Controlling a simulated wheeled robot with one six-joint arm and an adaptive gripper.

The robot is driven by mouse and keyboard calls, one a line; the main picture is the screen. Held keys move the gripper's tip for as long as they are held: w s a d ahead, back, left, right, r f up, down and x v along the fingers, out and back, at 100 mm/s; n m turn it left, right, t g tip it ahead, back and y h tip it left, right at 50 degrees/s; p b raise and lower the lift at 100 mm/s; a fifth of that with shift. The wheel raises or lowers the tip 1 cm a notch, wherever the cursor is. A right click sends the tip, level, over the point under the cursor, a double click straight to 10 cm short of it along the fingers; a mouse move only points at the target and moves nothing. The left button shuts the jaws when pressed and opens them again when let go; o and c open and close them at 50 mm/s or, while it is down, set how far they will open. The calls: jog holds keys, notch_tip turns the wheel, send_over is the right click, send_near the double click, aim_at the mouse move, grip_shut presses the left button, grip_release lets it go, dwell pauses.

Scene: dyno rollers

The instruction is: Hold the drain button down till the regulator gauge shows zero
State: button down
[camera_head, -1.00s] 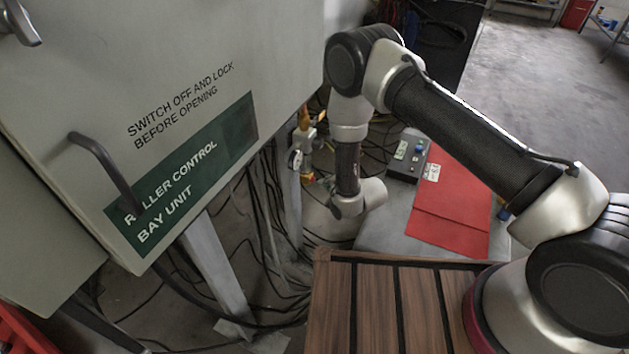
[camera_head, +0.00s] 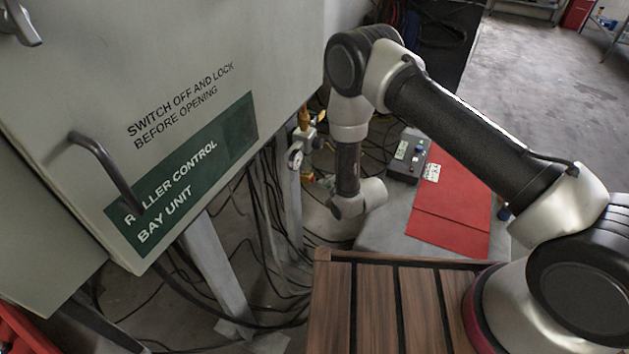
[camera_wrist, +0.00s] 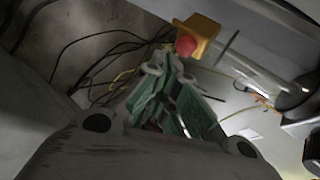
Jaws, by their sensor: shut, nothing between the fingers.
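A regulator with a small round white gauge (camera_head: 295,157) and a brass fitting (camera_head: 304,117) stands by the cabinet leg in the head view. The gauge reading is too small to make out. In the wrist view, a red button (camera_wrist: 187,46) sits on a yellow block (camera_wrist: 203,31), just beyond my fingertips; I cannot tell whether this is the drain button. My gripper (camera_wrist: 168,72) has green-padded fingers, shut and empty. The tips appear close to the red button, but I cannot tell whether they touch it.
The roller control cabinet (camera_head: 190,110) fills the left. Loose black cables (camera_head: 265,235) hang below it. A grey control box (camera_head: 409,157) and red folder (camera_head: 452,205) lie on a grey surface right of my wrist. Open floor (camera_head: 550,80) lies at upper right.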

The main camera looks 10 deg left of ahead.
jog(key=shift+a, duration=0.1)
jog(key=shift+w+a, duration=0.15)
jog(key=shift+a, duration=0.15)
jog(key=shift+w+a, duration=0.15)
jog(key=shift+a, duration=0.25)
dwell(0.9)
jog(key=shift+d, duration=0.1)
dwell(1.0)
jog(key=shift+s+d, duration=0.3)
jog(key=shift+d, duration=0.4)
jog(key=shift+d, duration=0.1)
jog(key=shift+s+d, duration=0.3)
jog(key=shift+d, duration=0.45)
jog(key=shift+s+d, duration=0.3)
jog(key=shift+d, duration=0.45)
jog(key=shift+s+d, duration=0.3)
jog(key=shift+d, duration=0.45)
